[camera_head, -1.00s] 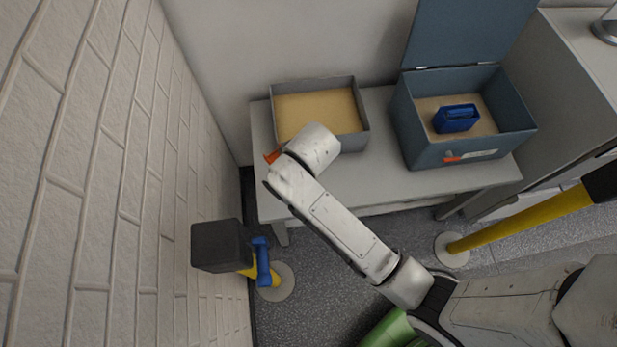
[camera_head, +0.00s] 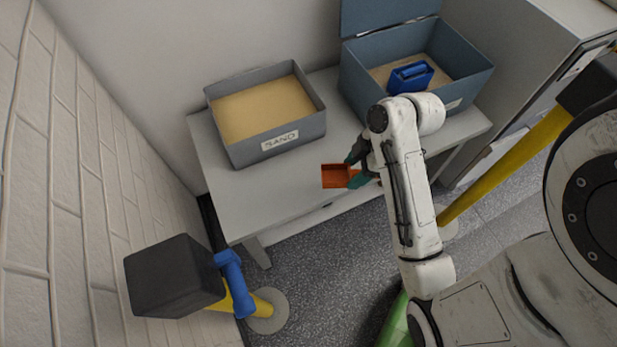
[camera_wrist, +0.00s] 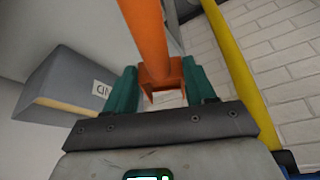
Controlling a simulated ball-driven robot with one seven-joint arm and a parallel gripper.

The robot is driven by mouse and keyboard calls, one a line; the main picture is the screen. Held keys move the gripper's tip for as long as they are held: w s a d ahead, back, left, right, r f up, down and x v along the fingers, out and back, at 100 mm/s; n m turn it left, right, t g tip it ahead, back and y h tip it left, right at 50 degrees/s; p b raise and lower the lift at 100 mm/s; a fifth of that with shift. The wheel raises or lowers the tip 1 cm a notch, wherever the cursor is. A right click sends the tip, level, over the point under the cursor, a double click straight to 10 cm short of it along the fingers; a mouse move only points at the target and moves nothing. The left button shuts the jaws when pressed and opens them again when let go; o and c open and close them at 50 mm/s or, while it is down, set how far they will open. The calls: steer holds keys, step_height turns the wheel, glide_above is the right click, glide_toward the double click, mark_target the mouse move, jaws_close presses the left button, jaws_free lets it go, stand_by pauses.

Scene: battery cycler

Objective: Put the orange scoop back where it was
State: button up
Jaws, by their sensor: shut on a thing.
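The orange scoop (camera_head: 335,176) is held by my gripper (camera_head: 360,170) in front of the sand box, over the table's front part. Its tray end points left in the head view. In the wrist view the scoop (camera_wrist: 145,30) runs up from between the teal fingers of my gripper (camera_wrist: 160,85), which are shut on it. The grey box labelled SAND (camera_head: 230,150) stands on the table to the left of the gripper, filled with tan sand. I cannot tell the exact height of the scoop above the table.
A blue-grey bin (camera_head: 365,100) with its lid raised stands on the right of the table (camera_head: 215,190), holding sand and a blue object (camera_head: 411,77). A black-topped yellow post (camera_head: 175,277) stands at front left, another yellow post (camera_head: 505,165) at right. The table's left front is clear.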

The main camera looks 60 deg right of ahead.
steer(key=w+f, duration=0.3)
steer(key=w, duration=0.1)
steer(key=w+f, duration=0.3)
steer(key=w, duration=0.1)
steer(key=w+f+b, duration=0.1)
steer(key=w+f, duration=0.2)
steer(key=w, duration=0.1)
steer(key=shift+w+a+f, duration=0.1)
steer(key=shift+w+a, duration=0.05)
steer(key=shift+w, duration=0.15)
steer(key=shift+w+f, duration=0.1)
steer(key=shift+f, duration=1.55)
steer(key=shift+f, duration=0.15)
steer(key=o, duration=1.3)
